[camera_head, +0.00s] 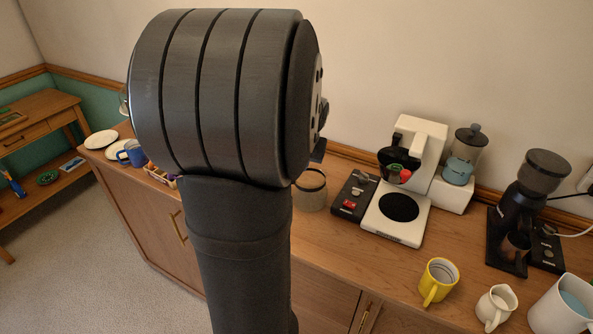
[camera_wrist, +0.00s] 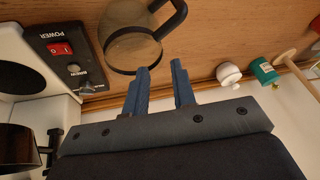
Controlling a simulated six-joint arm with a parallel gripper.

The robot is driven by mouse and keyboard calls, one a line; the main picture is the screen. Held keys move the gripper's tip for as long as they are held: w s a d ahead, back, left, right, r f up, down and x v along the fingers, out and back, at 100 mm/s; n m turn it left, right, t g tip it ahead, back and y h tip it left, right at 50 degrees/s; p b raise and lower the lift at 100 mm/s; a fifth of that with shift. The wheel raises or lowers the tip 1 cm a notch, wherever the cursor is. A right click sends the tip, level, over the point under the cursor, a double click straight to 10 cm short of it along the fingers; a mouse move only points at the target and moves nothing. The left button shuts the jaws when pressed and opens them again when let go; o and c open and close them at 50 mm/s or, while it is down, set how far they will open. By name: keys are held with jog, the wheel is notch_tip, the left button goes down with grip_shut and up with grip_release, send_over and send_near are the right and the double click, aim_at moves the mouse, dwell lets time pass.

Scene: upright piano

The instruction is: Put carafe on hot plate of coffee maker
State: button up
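The glass carafe (camera_head: 310,192) stands on the wooden cabinet top, left of the coffee maker and partly hidden by my arm in the head view. In the wrist view, the carafe (camera_wrist: 130,52) has a dark rim and a black handle (camera_wrist: 176,20). My gripper (camera_wrist: 160,68) is open and empty, its two blue-grey fingers apart near the carafe's rim; I cannot tell whether they touch it. The white coffee maker (camera_head: 425,138) has a round black hot plate (camera_head: 399,207), which is bare. The hot plate's edge (camera_wrist: 18,76) also shows in the wrist view.
A black control panel (camera_head: 354,194) with a red switch sits between carafe and hot plate. A yellow mug (camera_head: 438,281), cream pitcher (camera_head: 496,305) and grinder (camera_head: 530,195) stand to the right. In the wrist view, a white lidded pot (camera_wrist: 228,73) and green item (camera_wrist: 263,70) stand nearby.

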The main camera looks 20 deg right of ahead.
jog(key=v, duration=0.3)
jog(key=shift+s+r, duration=0.15)
jog(key=shift+r, duration=0.25)
jog(key=o, duration=0.3)
jog(key=shift+s+r, duration=0.15)
jog(key=shift+r, duration=0.1)
